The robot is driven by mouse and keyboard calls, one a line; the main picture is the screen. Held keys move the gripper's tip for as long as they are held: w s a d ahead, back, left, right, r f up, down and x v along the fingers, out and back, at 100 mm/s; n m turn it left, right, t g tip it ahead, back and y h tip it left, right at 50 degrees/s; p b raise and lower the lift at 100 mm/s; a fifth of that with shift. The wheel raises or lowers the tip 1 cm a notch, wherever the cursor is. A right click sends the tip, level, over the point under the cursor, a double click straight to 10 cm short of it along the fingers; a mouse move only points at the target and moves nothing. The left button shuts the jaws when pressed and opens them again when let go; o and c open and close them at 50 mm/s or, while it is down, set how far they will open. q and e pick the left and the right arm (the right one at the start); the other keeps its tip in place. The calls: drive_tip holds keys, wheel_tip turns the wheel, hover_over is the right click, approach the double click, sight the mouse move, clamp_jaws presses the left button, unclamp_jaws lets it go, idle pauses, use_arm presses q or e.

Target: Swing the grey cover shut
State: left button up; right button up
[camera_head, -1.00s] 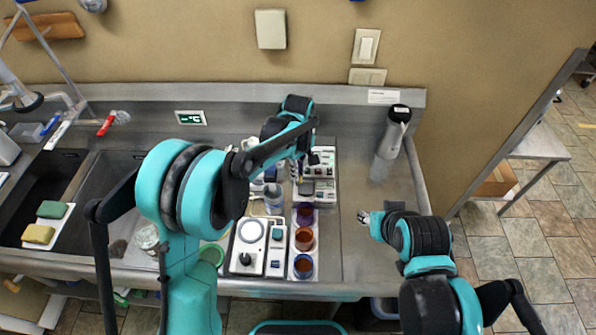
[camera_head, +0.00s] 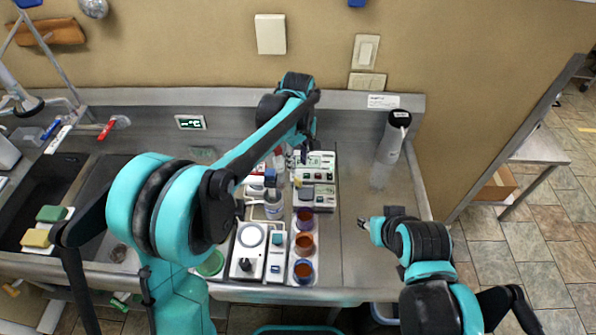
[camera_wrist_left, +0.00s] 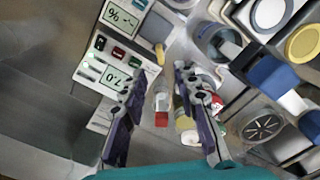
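A small grey part (camera_head: 306,190) on the lower white meter (camera_head: 325,197) may be the grey cover. I cannot tell its angle. My left gripper (camera_head: 303,154) is above the upper white meter (camera_head: 322,163) in the head view. In the left wrist view its two fingers (camera_wrist_left: 160,85) are apart with nothing held between them. A small clear vial with a red cap (camera_wrist_left: 161,107) shows below and between them, apart from the fingers. My right gripper (camera_head: 362,223) hangs over the bare right part of the counter, and its opening is too small to judge.
A beaker (camera_head: 273,205), small bottles and a white stirrer (camera_head: 249,250) crowd the left side. Cups of brown liquid (camera_head: 304,243) stand in a column in front. The counter between the meters and right gripper is clear.

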use_arm(q)
drive_tip(key=shift+r, duration=2.25)
